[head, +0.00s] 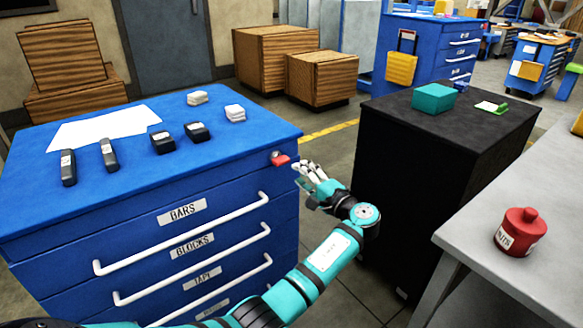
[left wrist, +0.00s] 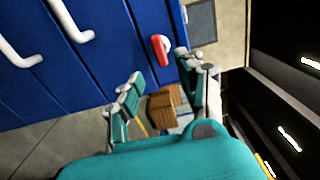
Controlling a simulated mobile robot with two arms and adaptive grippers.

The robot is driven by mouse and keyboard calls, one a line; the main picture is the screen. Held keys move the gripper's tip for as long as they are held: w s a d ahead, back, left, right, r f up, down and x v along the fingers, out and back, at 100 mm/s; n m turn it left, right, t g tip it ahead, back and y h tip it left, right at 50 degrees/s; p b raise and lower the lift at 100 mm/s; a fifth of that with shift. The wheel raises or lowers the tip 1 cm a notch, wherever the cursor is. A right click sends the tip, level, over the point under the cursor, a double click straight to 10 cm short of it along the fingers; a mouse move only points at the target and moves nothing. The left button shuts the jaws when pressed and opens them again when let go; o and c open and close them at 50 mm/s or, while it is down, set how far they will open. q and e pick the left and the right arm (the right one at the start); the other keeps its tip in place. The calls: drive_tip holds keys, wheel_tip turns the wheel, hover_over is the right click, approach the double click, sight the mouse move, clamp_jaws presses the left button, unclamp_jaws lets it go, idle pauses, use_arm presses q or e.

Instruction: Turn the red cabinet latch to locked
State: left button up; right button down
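The red latch (head: 281,160) is on the upper right corner of the blue cabinet's (head: 95,235) front, above the drawer handles. In the left wrist view the red latch (left wrist: 159,51) has a pale round mount beside it. My left gripper (head: 303,170) is just right of the latch in the head view, with its fingers pointing toward it. In the left wrist view my left gripper (left wrist: 161,76) has its fingers spread apart, with nothing between them; the latch is beyond the fingertips. A small gap seems to separate them. My right gripper is not in view.
White drawer handles (head: 190,266) stick out from the cabinet front. A black cabinet (head: 400,170) stands close to the right of my left gripper. A grey table (head: 480,240) with a red pot (head: 520,232) is farther right. Several small blocks lie on the blue top.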

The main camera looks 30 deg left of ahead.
use_arm(q)
drive_tip(key=v, duration=0.3)
drive_tip(key=shift+s+d, duration=0.1)
drive_tip(key=shift+d, duration=0.15)
drive_tip(key=shift+f, duration=0.1)
